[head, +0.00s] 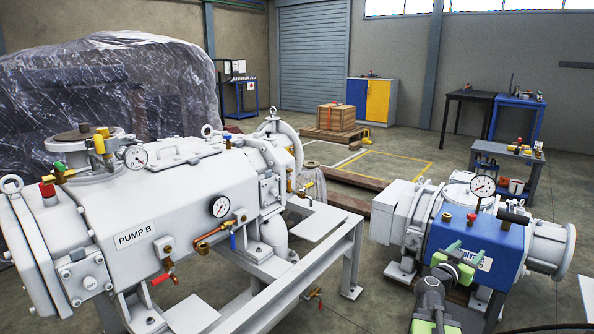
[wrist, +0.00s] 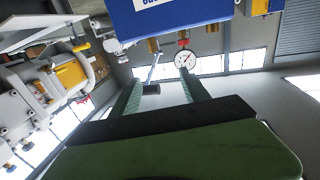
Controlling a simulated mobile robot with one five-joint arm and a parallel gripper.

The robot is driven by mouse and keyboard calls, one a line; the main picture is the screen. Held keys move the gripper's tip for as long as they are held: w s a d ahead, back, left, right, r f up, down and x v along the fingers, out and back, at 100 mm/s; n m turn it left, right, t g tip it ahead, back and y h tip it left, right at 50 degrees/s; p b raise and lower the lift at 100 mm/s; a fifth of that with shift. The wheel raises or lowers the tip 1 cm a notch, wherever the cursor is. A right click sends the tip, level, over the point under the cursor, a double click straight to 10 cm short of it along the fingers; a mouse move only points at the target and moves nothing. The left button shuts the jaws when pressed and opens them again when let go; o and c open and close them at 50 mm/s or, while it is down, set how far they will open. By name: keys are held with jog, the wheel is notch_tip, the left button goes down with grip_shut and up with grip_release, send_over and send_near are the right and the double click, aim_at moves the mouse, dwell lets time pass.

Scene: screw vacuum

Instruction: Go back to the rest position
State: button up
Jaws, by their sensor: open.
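My gripper (head: 461,257) is at the lower right of the head view, with its green fingers spread in front of the blue pump's label. In the wrist view the two green fingers (wrist: 163,92) stand apart, with nothing between them that I can see held. The blue pump (head: 449,237) has a dial gauge (head: 483,186) on top. In the wrist view the blue housing (wrist: 170,18) is at the top edge and the gauge (wrist: 184,62) lies beyond the fingertips. I cannot tell whether the fingers touch the pump.
The large white Pump B (head: 175,215) fills the left side, with a metal frame (head: 290,270) at its front. A plastic-covered machine (head: 105,85) stands behind it. A wooden crate (head: 336,117), a cabinet (head: 371,99) and tables (head: 508,160) stand farther back. Open floor (head: 400,160) lies between.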

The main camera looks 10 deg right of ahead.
jog(key=w+a+r+n+t+y+p, duration=0.1)
jog(key=w+a+n+t+y, duration=0.45)
jog(key=a, duration=0.75)
jog(key=w+a+r+n+t+y+p, duration=0.1)
jog(key=w+a+r+n+y+p, duration=0.2)
jog(key=w+a, duration=0.75)
jog(key=w+a+n+t+y, duration=0.4)
jog(key=w+a+n+y, duration=0.15)
jog(key=a, duration=0.95)
jog(key=s+a+f+n+g+y, duration=0.25)
jog(key=a+f, duration=0.25)
jog(key=a, duration=0.4)
jog(key=s+a+f+n+g+y, duration=0.2)
jog(key=a+f+n+g+y, duration=0.15)
jog(key=a+f, duration=0.4)
jog(key=s+f+m+g+h, duration=0.2)
jog(key=s+f+m+g, duration=0.1)
jog(key=s+f+g, duration=0.6)
jog(key=s+d+f+m+g+h, duration=0.15)
jog(key=s+d+m+g, duration=0.3)
jog(key=s, duration=0.55)
notch_tip(320, 180, up, 38)
jog(key=t+p, duration=0.1)
jog(key=p, duration=3.8)
jog(key=shift+r, duration=0.15)
